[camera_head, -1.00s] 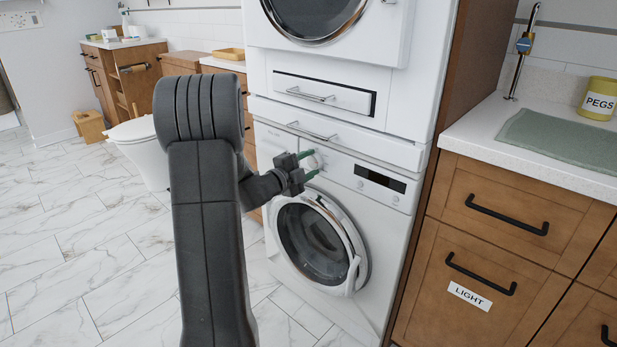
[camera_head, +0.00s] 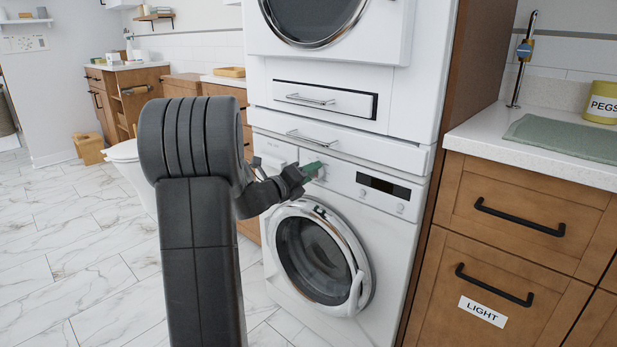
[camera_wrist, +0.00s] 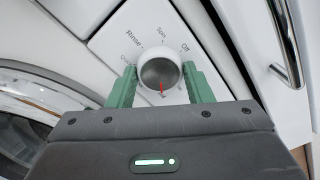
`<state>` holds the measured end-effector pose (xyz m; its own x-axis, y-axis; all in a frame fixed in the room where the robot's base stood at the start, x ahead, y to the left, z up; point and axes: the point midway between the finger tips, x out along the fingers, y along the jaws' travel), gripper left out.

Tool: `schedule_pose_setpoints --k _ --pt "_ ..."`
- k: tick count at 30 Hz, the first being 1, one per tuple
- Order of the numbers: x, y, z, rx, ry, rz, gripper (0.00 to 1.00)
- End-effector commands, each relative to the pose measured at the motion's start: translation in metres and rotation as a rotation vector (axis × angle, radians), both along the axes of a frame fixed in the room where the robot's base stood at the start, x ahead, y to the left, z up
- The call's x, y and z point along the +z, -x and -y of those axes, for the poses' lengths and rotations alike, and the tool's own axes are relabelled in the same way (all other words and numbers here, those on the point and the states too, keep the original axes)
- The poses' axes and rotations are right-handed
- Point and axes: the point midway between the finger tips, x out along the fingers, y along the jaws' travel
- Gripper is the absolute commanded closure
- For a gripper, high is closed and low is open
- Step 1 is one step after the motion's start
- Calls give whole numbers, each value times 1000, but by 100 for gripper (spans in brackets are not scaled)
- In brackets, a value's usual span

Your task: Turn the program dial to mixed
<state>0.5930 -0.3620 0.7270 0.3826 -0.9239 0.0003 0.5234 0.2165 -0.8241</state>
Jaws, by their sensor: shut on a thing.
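The washing machine (camera_head: 392,232) is the white lower unit of the stack, with its round door shut. My gripper (camera_head: 313,168) is at the left part of its control panel, its green fingers mostly one behind the other in the head view. In the wrist view, the program dial (camera_wrist: 159,71) is a white knob with a grey face and a red mark. My gripper (camera_wrist: 161,84) is shut on it, one green finger on each side. The red mark points down, toward my gripper body. "Rinse", "Spin" and "Off" are readable around the dial; other labels are partly hidden. I cannot read "mixed".
A dark display (camera_head: 384,186) and small buttons sit right of the dial. A drawer with a bar handle (camera_head: 312,139) is just above the panel. Wooden cabinets (camera_head: 520,235) stand close on the right. The marble floor (camera_head: 85,240) at left is open.

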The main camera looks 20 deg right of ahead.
Motion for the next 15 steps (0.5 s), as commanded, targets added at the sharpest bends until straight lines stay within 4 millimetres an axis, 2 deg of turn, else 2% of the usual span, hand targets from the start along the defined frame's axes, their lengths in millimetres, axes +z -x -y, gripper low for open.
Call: schedule_pose_setpoints --k 6,15 --pt "-1 0 0 -1 -45 103 77" --pt "-1 0 0 -2 -70 165 77"
